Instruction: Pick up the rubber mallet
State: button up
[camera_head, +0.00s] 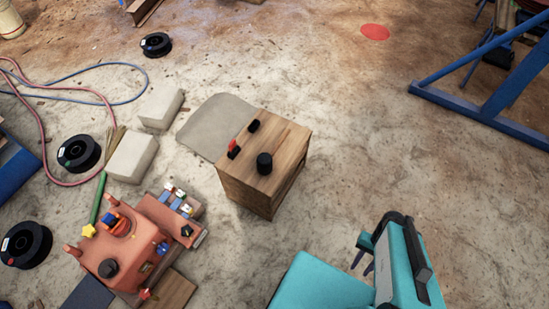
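I cannot make out a rubber mallet for certain. A wooden box (286,137) stands on the floor in the middle of the view. On its top are a short black cylinder (264,163), a small red and black piece (233,149) and a small black piece (253,126). Teal parts of my own body fill the bottom right. Two short dark prongs, perhaps my gripper (363,263), show beside them, right of and below the box and apart from it. Their tips are too small to judge, and nothing is visibly held.
An orange machine (115,250) with knobs stands at the lower left; a green bar (98,200) is beside it. Pale blocks (131,157), black spools (78,153) and red and blue hoses lie at left. A blue metal frame (480,118) stands at right. Floor right of the box is clear.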

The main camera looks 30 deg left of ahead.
aim_at(264, 160)
jog(key=z, duration=0.6)
jog(key=k, duration=0.95)
jog(key=u, duration=1.5)
jog(key=i, duration=0.95)
jog(key=u, duration=0.05)
